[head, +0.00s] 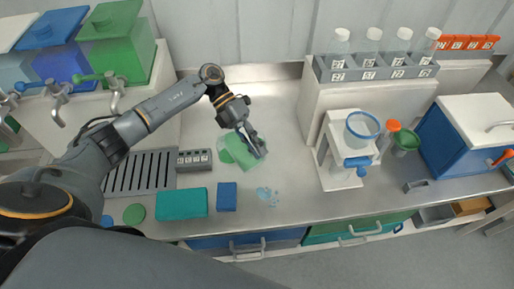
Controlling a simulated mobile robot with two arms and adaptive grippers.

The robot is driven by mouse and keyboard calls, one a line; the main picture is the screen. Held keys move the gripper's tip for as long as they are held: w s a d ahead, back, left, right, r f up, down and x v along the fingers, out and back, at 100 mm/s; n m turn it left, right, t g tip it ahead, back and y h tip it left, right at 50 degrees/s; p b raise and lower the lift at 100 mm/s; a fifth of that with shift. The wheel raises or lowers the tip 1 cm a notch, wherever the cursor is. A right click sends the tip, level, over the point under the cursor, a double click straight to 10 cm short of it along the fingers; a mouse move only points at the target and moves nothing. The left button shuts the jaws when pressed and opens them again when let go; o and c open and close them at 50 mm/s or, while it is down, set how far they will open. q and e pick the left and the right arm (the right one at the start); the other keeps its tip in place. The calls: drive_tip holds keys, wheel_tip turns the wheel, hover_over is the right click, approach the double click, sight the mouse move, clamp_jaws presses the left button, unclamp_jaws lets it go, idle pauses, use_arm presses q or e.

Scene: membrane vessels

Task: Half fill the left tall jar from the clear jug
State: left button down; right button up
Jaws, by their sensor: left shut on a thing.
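My left gripper (252,142) reaches over the middle of the counter from the left and is shut on a pale green see-through thing (238,158). A darker green patch shows in it, on its left side. Its outline is partly hidden by the fingers, and I cannot tell whether it is the clear jug. A clear round vessel with a blue rim (362,126) sits on a white stand (334,150) to the right. I cannot pick out the left tall jar with certainty. My right gripper is not in view.
A pale blue wet-looking patch (268,196) lies on the counter. A teal box (182,204) and a blue block (227,196) stand near the front edge. Tanks with taps, blue (60,55) and green (122,45), stand back left. A grey rack (375,70) holds several white-capped bottles.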

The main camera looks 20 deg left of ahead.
use_arm(q)
drive_tip(key=shift+w+a+r+g+h+b, duration=0.15)
drive_tip(key=shift+a+r+g+h+b, duration=0.15)
drive_tip(key=shift+r+h+b, duration=0.5)
idle(0.8)
drive_tip(key=shift+w+a+h+b, duration=0.15)
drive_tip(key=shift+a+h+b, duration=0.3)
drive_tip(key=shift+b, duration=0.8)
idle(0.3)
